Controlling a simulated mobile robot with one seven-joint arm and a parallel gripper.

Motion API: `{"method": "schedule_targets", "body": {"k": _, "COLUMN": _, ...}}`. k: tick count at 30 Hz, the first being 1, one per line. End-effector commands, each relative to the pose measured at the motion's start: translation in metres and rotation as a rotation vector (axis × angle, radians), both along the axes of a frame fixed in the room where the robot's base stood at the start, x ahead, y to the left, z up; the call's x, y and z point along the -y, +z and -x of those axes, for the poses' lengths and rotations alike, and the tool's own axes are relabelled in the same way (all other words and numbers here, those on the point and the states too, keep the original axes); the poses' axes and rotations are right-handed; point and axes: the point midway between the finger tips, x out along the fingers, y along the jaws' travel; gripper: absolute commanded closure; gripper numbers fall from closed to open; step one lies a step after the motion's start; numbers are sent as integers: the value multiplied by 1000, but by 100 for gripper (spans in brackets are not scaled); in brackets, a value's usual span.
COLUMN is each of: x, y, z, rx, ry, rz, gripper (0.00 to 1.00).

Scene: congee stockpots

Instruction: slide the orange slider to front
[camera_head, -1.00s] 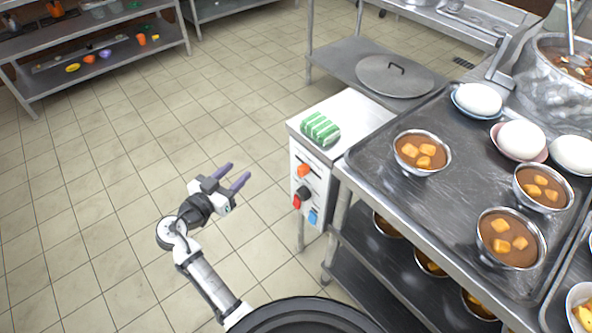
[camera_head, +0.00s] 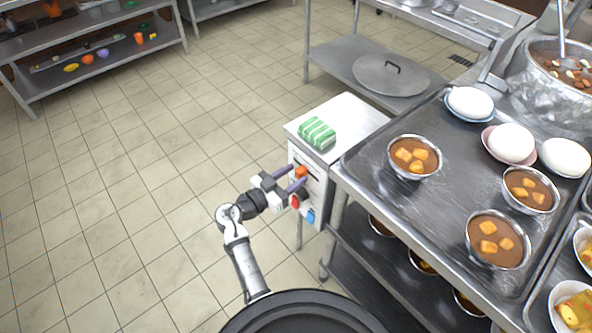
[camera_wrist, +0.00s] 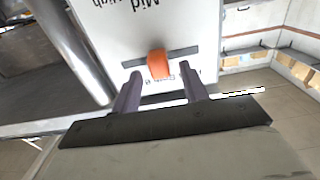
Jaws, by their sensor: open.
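The orange slider (camera_head: 301,171) sits high on the white control panel (camera_head: 323,178) on the side of a small cabinet. In the wrist view the orange slider (camera_wrist: 159,64) stands out from a dark slot in the panel. My gripper (camera_head: 298,178) is at the panel with its two purple fingers apart. In the wrist view my gripper (camera_wrist: 160,84) has a finger on either side below the slider, and the space between them is empty. I cannot tell whether a fingertip touches the panel. A red knob (camera_head: 296,201) and a blue slider (camera_head: 311,216) are lower on the panel.
A green striped cloth (camera_head: 317,133) lies on the cabinet top. To the right, a metal tray table (camera_head: 398,222) holds bowls of brown soup (camera_head: 414,157) and white domes. The tiled floor (camera_head: 130,200) to the left is clear.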

Motion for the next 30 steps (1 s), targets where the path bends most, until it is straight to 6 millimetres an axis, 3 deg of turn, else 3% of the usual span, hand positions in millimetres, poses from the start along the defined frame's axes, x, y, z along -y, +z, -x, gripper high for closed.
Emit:
{"method": "schedule_targets", "body": {"k": 14, "x": 12, "y": 0, "z": -11, "rx": 0, "ry": 0, "rz": 0, "gripper": 56}}
{"method": "schedule_targets", "body": {"k": 24, "x": 11, "y": 0, "z": -11, "rx": 0, "ry": 1, "rz": 0, "gripper": 100}}
{"method": "schedule_targets", "body": {"k": 30, "x": 11, "y": 0, "z": -11, "rx": 0, "ry": 1, "rz": 0, "gripper": 100}}
